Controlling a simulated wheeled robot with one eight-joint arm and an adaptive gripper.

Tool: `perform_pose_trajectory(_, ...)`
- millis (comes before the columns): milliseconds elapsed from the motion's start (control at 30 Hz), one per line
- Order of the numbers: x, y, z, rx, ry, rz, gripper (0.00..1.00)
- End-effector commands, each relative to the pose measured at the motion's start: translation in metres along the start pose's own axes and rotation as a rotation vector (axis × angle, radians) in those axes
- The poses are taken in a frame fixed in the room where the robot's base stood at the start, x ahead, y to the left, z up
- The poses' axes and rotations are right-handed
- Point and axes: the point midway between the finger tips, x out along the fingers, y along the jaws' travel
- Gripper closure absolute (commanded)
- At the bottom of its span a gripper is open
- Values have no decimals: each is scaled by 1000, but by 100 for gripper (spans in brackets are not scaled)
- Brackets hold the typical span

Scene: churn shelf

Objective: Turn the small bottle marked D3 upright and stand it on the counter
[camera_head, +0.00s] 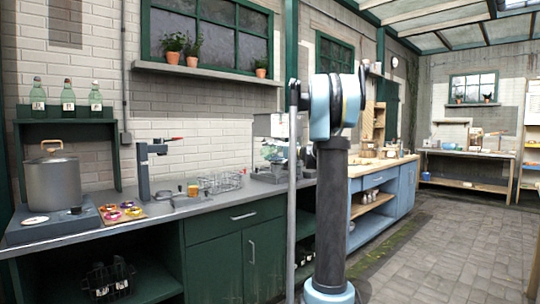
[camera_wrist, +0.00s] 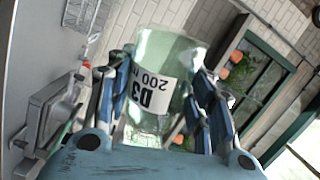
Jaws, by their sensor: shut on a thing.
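The small bottle (camera_wrist: 168,48) is pale green clear glass with a white label reading D3 and 200, which shows inverted in the wrist view. My gripper (camera_wrist: 160,98) is shut on it, one blue and dark finger on each side. The bottle's broad end points away from my palm. Its other end is hidden low between the fingers. Against the wall and counter behind it, the bottle looks tilted well away from upright. The grey counter (camera_head: 165,216) runs along the left wall. In the head view I cannot clearly make out my gripper or this bottle behind my arm.
A pot (camera_head: 52,182) on a hotplate, coloured rings (camera_head: 122,209), a dark stand (camera_head: 144,172), an amber jar (camera_head: 193,189) and a wire rack (camera_head: 220,182) occupy the counter. Three bottles (camera_head: 68,97) stand on the shelf above. The counter's front strip has some free room.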

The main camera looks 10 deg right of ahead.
Motion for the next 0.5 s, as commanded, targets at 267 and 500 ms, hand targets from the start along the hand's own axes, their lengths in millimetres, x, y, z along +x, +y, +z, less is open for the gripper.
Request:
perform_pose_trajectory(267,0,0,0,-236,0,0,77)
perform_pose_trajectory(500,0,0,0,-337,0,0,77)
